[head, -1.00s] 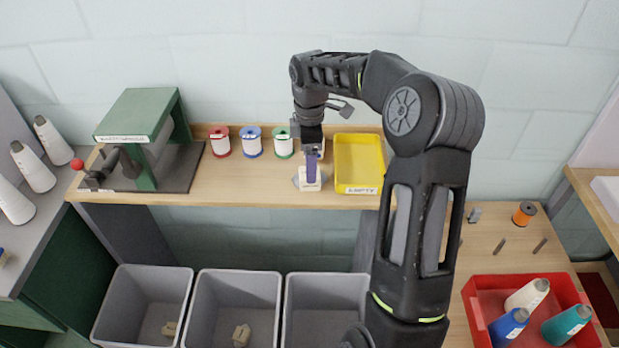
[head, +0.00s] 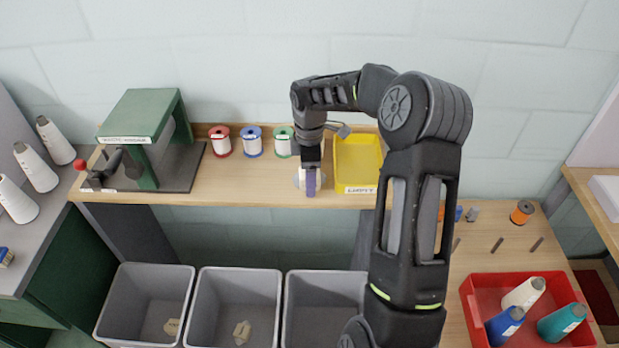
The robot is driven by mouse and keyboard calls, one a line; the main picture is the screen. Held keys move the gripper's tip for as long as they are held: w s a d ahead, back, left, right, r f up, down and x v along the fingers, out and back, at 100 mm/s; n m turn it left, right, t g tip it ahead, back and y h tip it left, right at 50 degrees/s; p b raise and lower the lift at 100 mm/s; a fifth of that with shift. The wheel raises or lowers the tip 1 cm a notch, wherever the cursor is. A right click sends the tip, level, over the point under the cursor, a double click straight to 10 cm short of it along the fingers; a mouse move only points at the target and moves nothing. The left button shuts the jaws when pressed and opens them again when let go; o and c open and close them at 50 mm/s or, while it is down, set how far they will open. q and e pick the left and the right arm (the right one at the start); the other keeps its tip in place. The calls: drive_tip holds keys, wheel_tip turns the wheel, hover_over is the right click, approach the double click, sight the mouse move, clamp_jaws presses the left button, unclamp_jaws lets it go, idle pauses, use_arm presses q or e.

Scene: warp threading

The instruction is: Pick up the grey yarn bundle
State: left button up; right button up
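My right arm reaches over the wooden shelf, and its gripper (head: 311,178) points down beside the yellow tray. A narrow purple piece shows at its tip; I cannot tell whether this is a finger or something held. A pale white and grey thing (head: 299,181) lies on the shelf directly behind the fingertips and is mostly hidden. A small grey thing (head: 472,214) is on the right-hand table, too small to identify for sure as a yarn bundle. My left gripper is not in view.
The yellow tray (head: 358,188) stands right of the gripper. Red (head: 221,141), blue (head: 253,142) and green (head: 282,142) spools stand to its left, beyond them a green machine (head: 140,115). Grey bins (head: 236,270) sit below. A red tray (head: 474,292) holds cones.

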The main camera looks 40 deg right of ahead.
drive_tip(key=shift+c, duration=0.4)
drive_tip(key=c, duration=1.3)
drive_tip(key=shift+c, duration=0.2)
wheel_tip(320, 180, up, 10)
drive_tip(key=shift+r+b, duration=0.1)
drive_tip(key=shift+b, duration=0.75)
